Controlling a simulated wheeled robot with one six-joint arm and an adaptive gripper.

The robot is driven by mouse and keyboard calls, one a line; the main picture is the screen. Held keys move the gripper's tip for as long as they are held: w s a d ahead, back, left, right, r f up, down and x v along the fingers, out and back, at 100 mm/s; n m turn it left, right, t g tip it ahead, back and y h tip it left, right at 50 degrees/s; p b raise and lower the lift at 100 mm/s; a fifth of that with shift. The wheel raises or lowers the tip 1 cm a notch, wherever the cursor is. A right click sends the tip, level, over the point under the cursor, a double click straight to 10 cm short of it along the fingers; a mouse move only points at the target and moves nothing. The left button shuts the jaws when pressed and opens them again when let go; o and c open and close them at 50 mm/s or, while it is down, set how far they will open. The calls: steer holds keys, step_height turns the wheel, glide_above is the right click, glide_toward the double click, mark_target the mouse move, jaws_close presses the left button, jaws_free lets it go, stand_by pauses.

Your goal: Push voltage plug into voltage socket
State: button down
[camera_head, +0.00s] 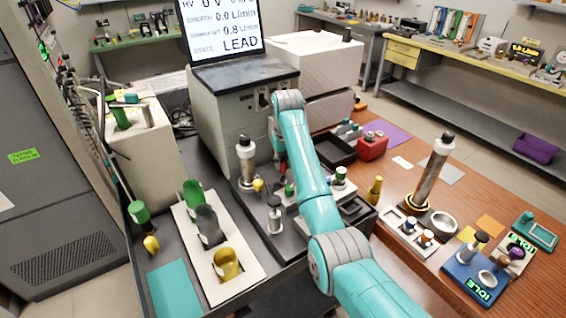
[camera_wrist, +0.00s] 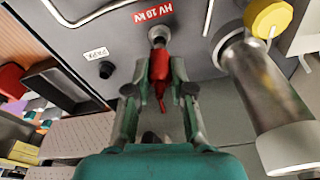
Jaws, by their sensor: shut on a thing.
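My gripper (camera_wrist: 160,80) is shut on the red voltage plug (camera_wrist: 159,64) in the wrist view. The plug end and socket look in line and meet in the picture; I cannot tell how deep the plug sits. In the head view my arm reaches the front of the grey instrument box (camera_head: 215,115), and the plug and socket are hidden there.
A metal cylinder with a yellow knob (camera_wrist: 268,18) stands close to the right of my gripper in the wrist view. A black knob (camera_wrist: 105,69) is on the panel at left. In the head view, a white tray (camera_head: 207,283) with several containers stands left of my arm.

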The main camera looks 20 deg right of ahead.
mark_target(283, 169)
steer(key=shift+f, duration=1.5)
steer(key=c, duration=0.9)
jaws_free()
steer(key=shift+c, duration=0.2)
steer(key=shift+s+r, duration=0.2)
steer(key=shift+r, duration=1.05)
steer(key=shift+s+r, duration=0.2)
steer(key=shift+r, duration=1)
steer(key=shift+s+r, duration=0.2)
steer(key=shift+r, duration=1.05)
